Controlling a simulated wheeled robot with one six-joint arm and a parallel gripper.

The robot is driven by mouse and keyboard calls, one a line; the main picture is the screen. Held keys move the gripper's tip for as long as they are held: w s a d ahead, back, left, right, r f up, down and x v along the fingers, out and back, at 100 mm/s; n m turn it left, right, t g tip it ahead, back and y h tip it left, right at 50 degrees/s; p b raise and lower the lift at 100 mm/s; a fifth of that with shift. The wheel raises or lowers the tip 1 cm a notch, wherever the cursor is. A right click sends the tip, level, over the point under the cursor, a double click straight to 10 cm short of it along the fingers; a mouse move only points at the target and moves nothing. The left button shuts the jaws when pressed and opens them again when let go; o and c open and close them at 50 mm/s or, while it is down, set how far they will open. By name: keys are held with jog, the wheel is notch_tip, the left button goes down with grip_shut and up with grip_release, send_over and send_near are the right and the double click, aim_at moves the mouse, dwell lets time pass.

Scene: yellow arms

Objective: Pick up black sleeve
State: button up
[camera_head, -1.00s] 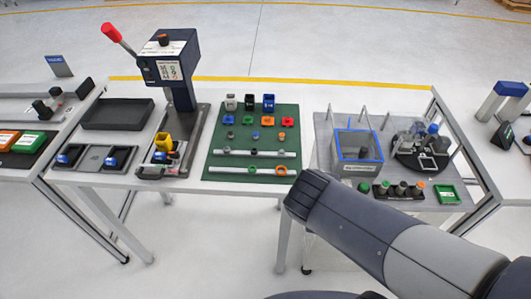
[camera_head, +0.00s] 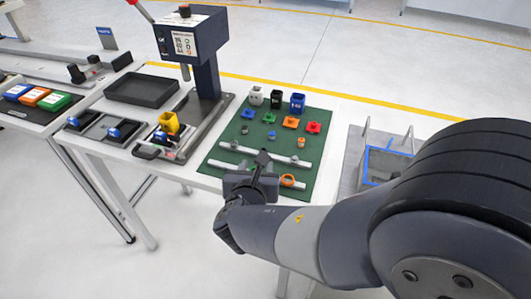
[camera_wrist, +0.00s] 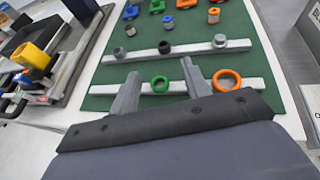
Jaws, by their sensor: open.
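The darkest ring-shaped piece, which looks like the black sleeve (camera_wrist: 165,47), sits on the middle of the upper white rail (camera_wrist: 190,48) in the wrist view. A dark grey ring (camera_wrist: 119,53) and a lighter grey ring (camera_wrist: 219,41) sit on either side of it. My gripper (camera_wrist: 160,74) is open and empty, its two fingers pointing toward the rails. In the head view my gripper (camera_head: 256,172) is over the mat's front and partly hides the rails.
The green mat (camera_head: 222,158) also bears small cylinders, coloured square pieces and white, black and blue cups (camera_head: 297,103) at its back. A press (camera_head: 190,45) stands to the left, with a yellow piece (camera_head: 170,122) in front. A blue-rimmed clear box (camera_head: 385,165) is to the right.

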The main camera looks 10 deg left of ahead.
jog(key=x, duration=0.7)
jog(key=shift+w+d+r, duration=0.15)
jog(key=shift+w+d, duration=0.15)
jog(key=shift+d, duration=0.1)
grip_shut()
